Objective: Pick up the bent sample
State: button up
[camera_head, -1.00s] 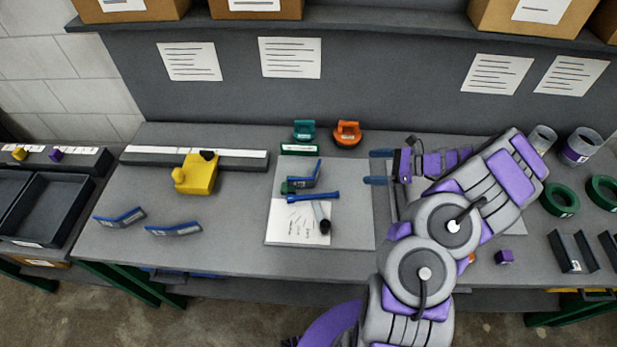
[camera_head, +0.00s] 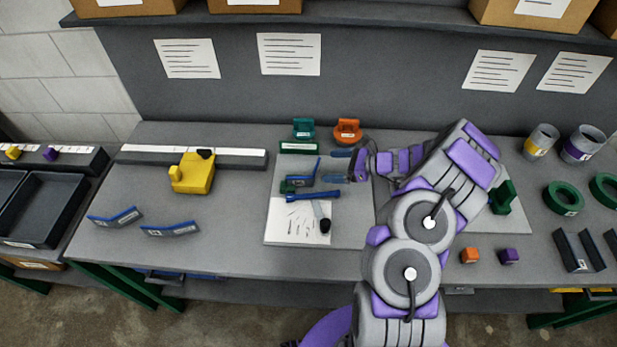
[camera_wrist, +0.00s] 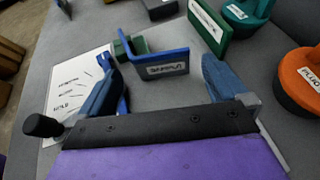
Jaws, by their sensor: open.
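The bent sample is a small L-shaped piece, blue along its edges with a labelled grey face (camera_head: 302,180). It stands on the bench mat in the middle, beside a small green block (camera_head: 287,187). In the wrist view the sample (camera_wrist: 166,67) stands just ahead of my fingertips, roughly between them, with its label facing me. My gripper (camera_head: 336,166) is open and empty, just right of the sample at bench height. In the wrist view its two blue fingers (camera_wrist: 160,76) are spread apart, with no visible contact on the sample.
A teal piece (camera_head: 303,128) and an orange piece (camera_head: 347,131) stand behind. Two similar bent pieces (camera_head: 115,217) lie left, near a yellow block (camera_head: 194,173).

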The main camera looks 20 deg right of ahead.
aim_at(317, 167)
jog(key=b+x, duration=0.1)
jog(key=x, duration=0.3)
jog(key=shift+a, duration=0.15)
jog(key=shift+c, duration=0.2)
jog(key=c, duration=0.8)
jog(key=shift+r, duration=0.15)
